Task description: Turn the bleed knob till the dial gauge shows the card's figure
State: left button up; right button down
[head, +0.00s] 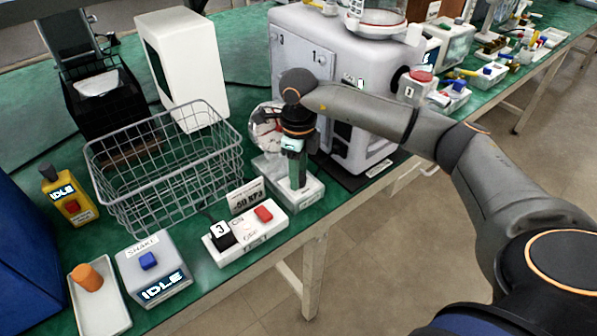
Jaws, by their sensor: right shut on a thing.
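The dial gauge (262,128) stands behind my right gripper, its round face partly covered by the gripper and wrist. Its needle and reading cannot be made out. The card (247,196) in front of it reads about -50 kPa. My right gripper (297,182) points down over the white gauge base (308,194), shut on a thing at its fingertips. That thing sits where the bleed knob would be, but the fingers hide it. My left gripper is not in view.
A white power strip (262,240) with a red switch lies in front of the card. A wire basket (165,165) stands to the left and a large grey machine (345,60) behind. A SHAKE box (152,270) reading IDLE and a tray (98,312) with an orange stopper sit front left.

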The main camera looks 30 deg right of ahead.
jog(key=shift+c, duration=2.2)
grip_release()
notch_tip(320, 180, up, 12)
jog(key=shift+r+p, duration=0.25)
jog(key=shift+p, duration=0.05)
jog(key=shift+s, duration=0.1)
